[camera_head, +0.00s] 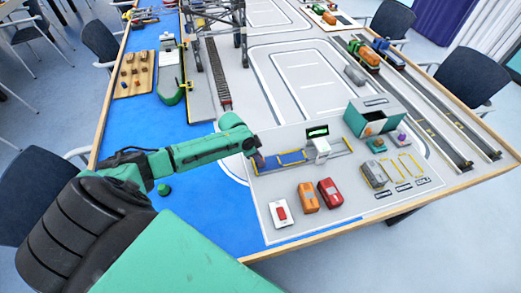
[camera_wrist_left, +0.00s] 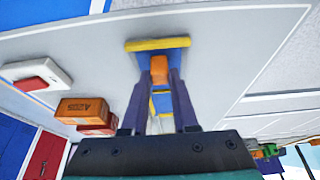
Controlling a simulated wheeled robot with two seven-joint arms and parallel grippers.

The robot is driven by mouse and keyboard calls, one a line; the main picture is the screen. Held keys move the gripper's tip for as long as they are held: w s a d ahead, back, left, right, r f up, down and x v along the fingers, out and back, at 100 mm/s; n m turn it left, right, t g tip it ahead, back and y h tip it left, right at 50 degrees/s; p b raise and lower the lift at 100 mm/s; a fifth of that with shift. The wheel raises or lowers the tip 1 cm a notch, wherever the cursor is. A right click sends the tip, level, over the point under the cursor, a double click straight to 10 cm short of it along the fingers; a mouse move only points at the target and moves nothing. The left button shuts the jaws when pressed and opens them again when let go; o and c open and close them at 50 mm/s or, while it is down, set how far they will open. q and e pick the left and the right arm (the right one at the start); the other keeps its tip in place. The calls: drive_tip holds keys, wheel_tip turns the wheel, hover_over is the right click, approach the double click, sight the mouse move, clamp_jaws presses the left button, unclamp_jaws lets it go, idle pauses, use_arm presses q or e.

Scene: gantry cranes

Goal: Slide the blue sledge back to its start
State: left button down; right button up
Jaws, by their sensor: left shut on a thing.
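The blue sledge (camera_head: 292,158) shows as a flat blue plate on a yellow-edged track on the grey board, left of a white gate (camera_head: 321,147) with a green display. My left gripper (camera_head: 259,160) is at the left end of the track. In the left wrist view, its two dark fingers (camera_wrist_left: 160,75) are shut on an orange handle (camera_wrist_left: 159,68). A yellow end bar (camera_wrist_left: 158,44) lies just beyond the fingertips. Part of the blue plate (camera_wrist_left: 161,103) shows between the fingers; the rest is hidden. My right gripper is not in view.
A green open box (camera_head: 375,117) stands right of the gate. A crane (camera_head: 215,40) stands behind.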

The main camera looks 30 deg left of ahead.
use_arm(q)
drive_tip(key=shift+a, duration=0.2)
drive_tip(key=c, duration=0.9)
unclamp_jaws()
drive_tip(key=shift+o, duration=1.1)
drive_tip(key=shift+s, duration=0.2)
drive_tip(key=v, duration=1.4)
drive_tip(key=shift+r, duration=0.3)
